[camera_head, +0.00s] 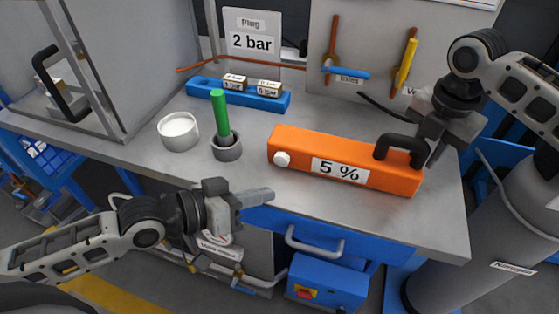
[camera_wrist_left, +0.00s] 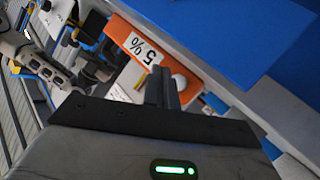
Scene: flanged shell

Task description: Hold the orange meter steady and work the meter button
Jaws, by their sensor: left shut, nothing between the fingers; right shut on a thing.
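The orange meter (camera_head: 300,146) lies on the bench with a "5 %" label on its front. Its white round meter button (camera_head: 282,159) is at the left end of the front face, and its black handle (camera_head: 400,140) is on top at the right. My right gripper (camera_head: 424,152) is shut on the handle. My left gripper (camera_head: 270,194) is shut and empty, in front of the bench edge, below the button and apart from it. In the left wrist view the closed fingers (camera_wrist_left: 161,88) show close to the button (camera_wrist_left: 180,83) in the picture, with the orange meter (camera_wrist_left: 125,36) behind.
A white bowl (camera_head: 178,132) and a grey cup (camera_head: 227,150) holding a green stick stand left of the meter. A blue block (camera_head: 205,90) with small labelled pieces lies behind. A drawer handle (camera_head: 314,243) sticks out below the bench edge. A grey cylinder (camera_head: 470,255) stands at right.

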